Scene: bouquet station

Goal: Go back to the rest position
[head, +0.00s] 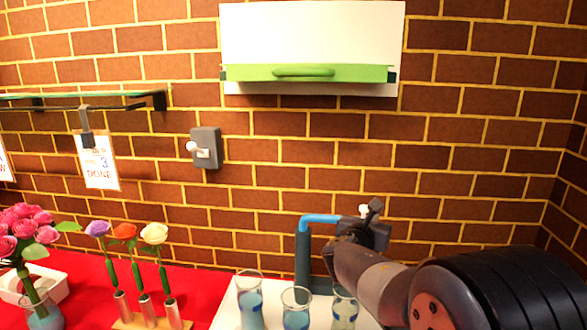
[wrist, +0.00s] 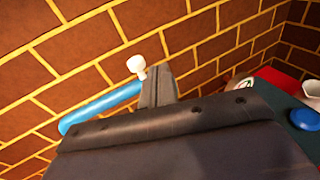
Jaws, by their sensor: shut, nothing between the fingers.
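My gripper (head: 374,210) is at the right in the head view, raised beside a blue tap spout (head: 320,218) on a dark upright post (head: 303,265). Its fingers are shut with nothing between them. A small white knob (head: 364,211) shows right at the fingertips; I cannot tell whether they touch it. In the wrist view the grey fingers (wrist: 158,86) stand close to the white knob (wrist: 136,66), with the blue spout (wrist: 98,108) to the left. The dark gripper body hides much of that view.
Several glasses with blue (head: 296,310) stand on a white tray (head: 226,310) below. Three single flowers (head: 124,231) stand in metal tubes, left of the tray. Pink roses (head: 30,232) are at far left. A green-edged white cabinet (head: 312,35) and a switch (head: 206,147) are on the brick wall.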

